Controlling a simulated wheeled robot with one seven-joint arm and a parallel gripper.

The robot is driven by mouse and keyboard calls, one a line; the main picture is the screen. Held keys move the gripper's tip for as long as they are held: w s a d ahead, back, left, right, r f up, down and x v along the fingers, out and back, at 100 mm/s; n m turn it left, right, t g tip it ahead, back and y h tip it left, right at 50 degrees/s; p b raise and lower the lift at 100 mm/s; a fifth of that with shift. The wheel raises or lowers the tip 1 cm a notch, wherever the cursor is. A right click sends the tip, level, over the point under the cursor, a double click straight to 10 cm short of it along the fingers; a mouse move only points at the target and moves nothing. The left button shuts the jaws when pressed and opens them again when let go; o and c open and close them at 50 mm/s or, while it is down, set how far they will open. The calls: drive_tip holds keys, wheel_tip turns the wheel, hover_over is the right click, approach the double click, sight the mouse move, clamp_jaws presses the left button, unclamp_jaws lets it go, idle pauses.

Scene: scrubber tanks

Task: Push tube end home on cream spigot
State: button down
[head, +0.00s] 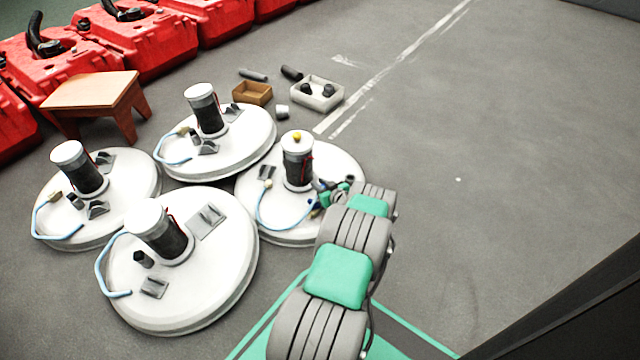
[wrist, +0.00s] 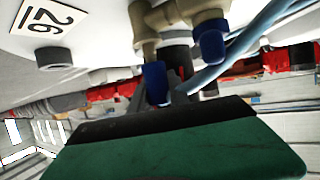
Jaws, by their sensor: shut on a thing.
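The rightmost white round tank lid (head: 338,160) carries a dark canister with a yellow knob. A pale blue tube (head: 262,210) curves over this lid toward my gripper (head: 326,194), which is low at the lid's right side. In the wrist view the tube (wrist: 255,38) runs down from the upper right to dark pieces just above my green and black hand, where my gripper is shut on it. Cream-tan fittings (wrist: 205,14) with blue ends are close by. Which one is the spigot, and whether the tube end touches it, I cannot tell; the contact is hidden.
Three more lids with canisters stand left, including a front one (head: 128,268). A brown stool (head: 92,92), red tanks (head: 150,40), a wooden box (head: 252,93) and a pale tray (head: 326,104) lie behind. A label (wrist: 45,18) shows near the hand. The floor at right is clear.

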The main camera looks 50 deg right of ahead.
drive_tip(key=shift+f, duration=1.05)
drive_tip(key=c, duration=1.2)
unclamp_jaws()
drive_tip(key=shift+o, duration=0.7)
drive_tip(key=o, duration=0.3)
drive_tip(key=shift+o, duration=0.4)
wheel_tip(320, 180, up, 8)
drive_tip(key=p, duration=0.6)
drive_tip(key=shift+r, duration=0.25)
